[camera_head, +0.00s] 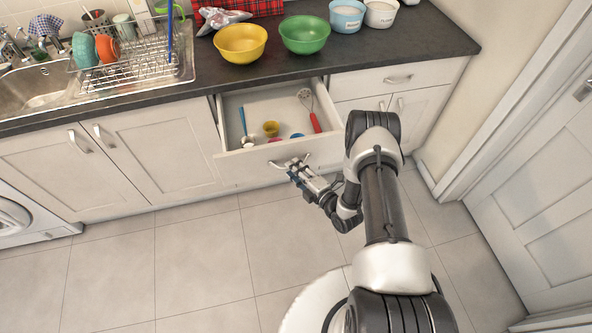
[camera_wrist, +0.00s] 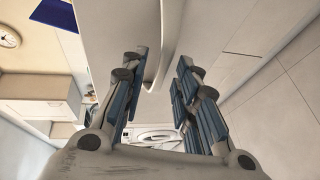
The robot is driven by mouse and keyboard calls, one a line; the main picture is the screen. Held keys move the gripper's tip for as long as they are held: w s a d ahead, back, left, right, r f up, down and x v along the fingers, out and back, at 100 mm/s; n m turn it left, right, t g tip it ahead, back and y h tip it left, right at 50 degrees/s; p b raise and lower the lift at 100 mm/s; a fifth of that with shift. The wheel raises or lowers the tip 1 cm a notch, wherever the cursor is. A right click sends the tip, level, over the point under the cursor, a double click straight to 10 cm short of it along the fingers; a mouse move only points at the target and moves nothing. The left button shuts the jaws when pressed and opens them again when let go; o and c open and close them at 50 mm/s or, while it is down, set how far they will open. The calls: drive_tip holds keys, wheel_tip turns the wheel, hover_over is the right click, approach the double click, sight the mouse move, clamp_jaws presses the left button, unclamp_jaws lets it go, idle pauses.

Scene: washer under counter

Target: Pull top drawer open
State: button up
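The top drawer (camera_head: 238,166) stands pulled out under the worktop in the head view, with its inside showing. My gripper (camera_head: 293,166) is at the handle on the drawer's front. In the wrist view the pale bar of the handle (camera_wrist: 161,50) runs between my blue-padded fingers (camera_wrist: 163,62). The fingers are apart, with a gap visible on the right side of the bar. I cannot tell whether the left finger touches it.
The dark worktop (camera_head: 350,55) holds yellow (camera_head: 240,43) and green (camera_head: 305,34) bowls and a dish rack (camera_head: 135,62). A closed drawer (camera_head: 398,78) is to the right. A washer (camera_head: 20,217) is at left, a white door (camera_head: 545,160) at right.

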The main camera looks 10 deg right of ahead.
drive_tip(key=v, duration=1.2)
drive_tip(key=shift+w+r, duration=0.1)
